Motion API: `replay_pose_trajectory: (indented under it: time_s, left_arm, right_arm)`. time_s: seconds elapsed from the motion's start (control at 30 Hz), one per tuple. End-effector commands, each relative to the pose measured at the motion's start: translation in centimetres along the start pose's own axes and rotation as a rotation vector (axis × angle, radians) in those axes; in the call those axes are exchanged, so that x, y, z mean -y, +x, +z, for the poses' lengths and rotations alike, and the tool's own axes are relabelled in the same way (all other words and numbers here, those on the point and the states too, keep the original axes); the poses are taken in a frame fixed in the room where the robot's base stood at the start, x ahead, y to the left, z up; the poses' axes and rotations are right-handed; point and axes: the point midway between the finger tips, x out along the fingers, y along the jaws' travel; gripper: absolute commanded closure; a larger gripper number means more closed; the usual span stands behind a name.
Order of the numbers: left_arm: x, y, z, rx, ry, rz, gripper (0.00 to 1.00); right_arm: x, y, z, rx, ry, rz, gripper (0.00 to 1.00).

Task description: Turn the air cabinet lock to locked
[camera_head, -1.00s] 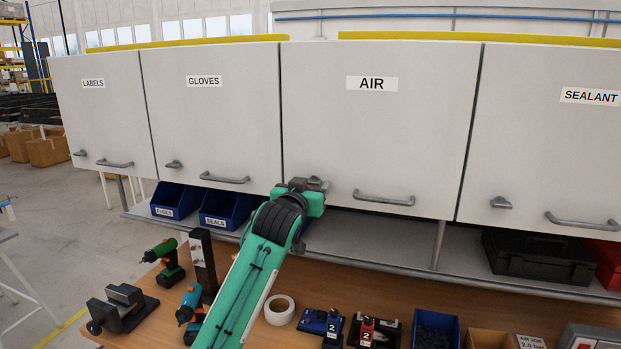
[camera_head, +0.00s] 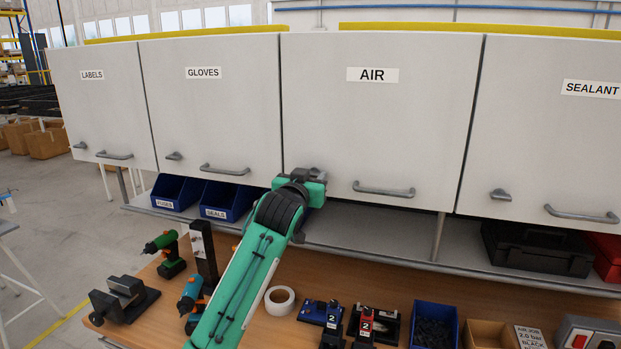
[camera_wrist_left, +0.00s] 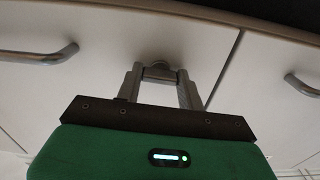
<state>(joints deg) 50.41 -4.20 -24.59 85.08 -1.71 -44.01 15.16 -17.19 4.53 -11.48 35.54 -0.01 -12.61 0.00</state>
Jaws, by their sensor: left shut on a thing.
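The AIR cabinet (camera_head: 374,115) is a light grey door with a grey bar handle (camera_head: 384,189) low on its front, and it is closed. Its small grey lock knob (camera_wrist_left: 158,72) sits at the door's lower left corner in the head view. My left gripper (camera_head: 315,174) reaches up to that corner. In the wrist view its two fingers (camera_wrist_left: 158,76) are shut on the knob, one on each side. The fingers hide much of the knob, so I cannot tell its exact angle. My right gripper is not in view.
Closed GLOVES (camera_head: 210,110), LABELS (camera_head: 100,110) and SEALANT (camera_head: 560,140) cabinets flank it. Blue bins (camera_head: 228,196) and a black case (camera_head: 536,250) stand on the shelf below. The bench (camera_head: 400,292) holds drills, a tape roll (camera_head: 280,300) and trays.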

Motion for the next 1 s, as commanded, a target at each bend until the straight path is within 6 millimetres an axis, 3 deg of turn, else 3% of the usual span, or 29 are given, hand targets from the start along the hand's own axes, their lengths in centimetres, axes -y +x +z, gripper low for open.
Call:
replay_pose_trajectory:
  time_s: [0.27,1.0]
  left_arm:
    - [0.07,-0.01,0.03,-0.001,0.166,-0.001,0.85]
    - [0.12,0.00,-0.04,0.001,0.865,-0.001,0.85]
  right_arm:
    - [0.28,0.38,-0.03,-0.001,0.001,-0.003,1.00]
    - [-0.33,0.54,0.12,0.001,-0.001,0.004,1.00]
